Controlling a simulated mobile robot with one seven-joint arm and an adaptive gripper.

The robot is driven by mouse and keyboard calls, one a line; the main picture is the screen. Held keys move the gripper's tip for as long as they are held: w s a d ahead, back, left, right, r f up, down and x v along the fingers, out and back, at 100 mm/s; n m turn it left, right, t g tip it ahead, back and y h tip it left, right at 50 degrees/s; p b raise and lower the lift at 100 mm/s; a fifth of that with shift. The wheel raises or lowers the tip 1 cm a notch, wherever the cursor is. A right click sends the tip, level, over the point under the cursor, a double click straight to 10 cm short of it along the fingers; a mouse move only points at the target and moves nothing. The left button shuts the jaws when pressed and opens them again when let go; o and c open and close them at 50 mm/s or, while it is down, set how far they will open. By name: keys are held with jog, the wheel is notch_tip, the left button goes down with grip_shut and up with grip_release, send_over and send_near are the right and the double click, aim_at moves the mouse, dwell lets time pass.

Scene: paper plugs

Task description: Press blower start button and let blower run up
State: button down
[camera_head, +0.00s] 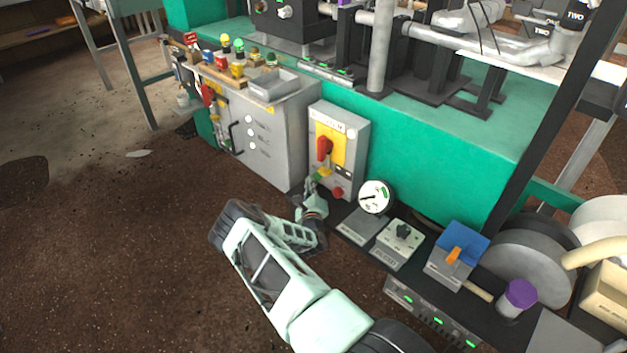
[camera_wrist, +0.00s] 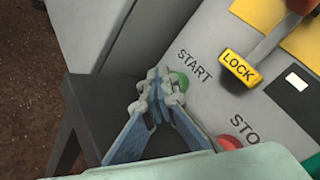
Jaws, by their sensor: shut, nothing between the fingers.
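The blower control box (camera_head: 357,135) is a grey box with a yellow panel and a red rotary switch (camera_head: 324,149). In the wrist view the green button (camera_wrist: 178,80) labelled START is partly hidden behind my fingertips. The red button (camera_wrist: 229,142) labelled STOP is at lower right, and it also shows in the head view (camera_head: 337,192). My gripper (camera_wrist: 160,90) is shut and empty, its fingertips at the lower left edge of the green button. I cannot tell whether they touch it. In the head view my gripper (camera_head: 311,187) is at the box's lower front.
A yellow LOCK tag (camera_wrist: 239,68) hangs above the buttons. A round white gauge (camera_head: 375,196), a grey knob box (camera_head: 400,243) and a blue-topped box (camera_head: 460,244) stand to the right. A grey cabinet (camera_head: 266,130) stands to the left. The floor at left is open.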

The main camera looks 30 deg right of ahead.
dwell(0.5)
jog(key=shift+s+a+p, duration=0.35)
jog(key=shift+a+p, duration=0.05)
jog(key=shift+a, duration=0.35)
jog(key=shift+s+a+p, duration=0.25)
jog(key=shift+s+a, duration=0.05)
jog(key=shift+a, duration=0.5)
jog(key=shift+s+a+p, duration=0.25)
jog(key=shift+a, duration=0.55)
jog(key=shift+s+a+p, duration=0.25)
jog(key=shift+s+a, duration=0.05)
jog(key=shift+a, duration=0.5)
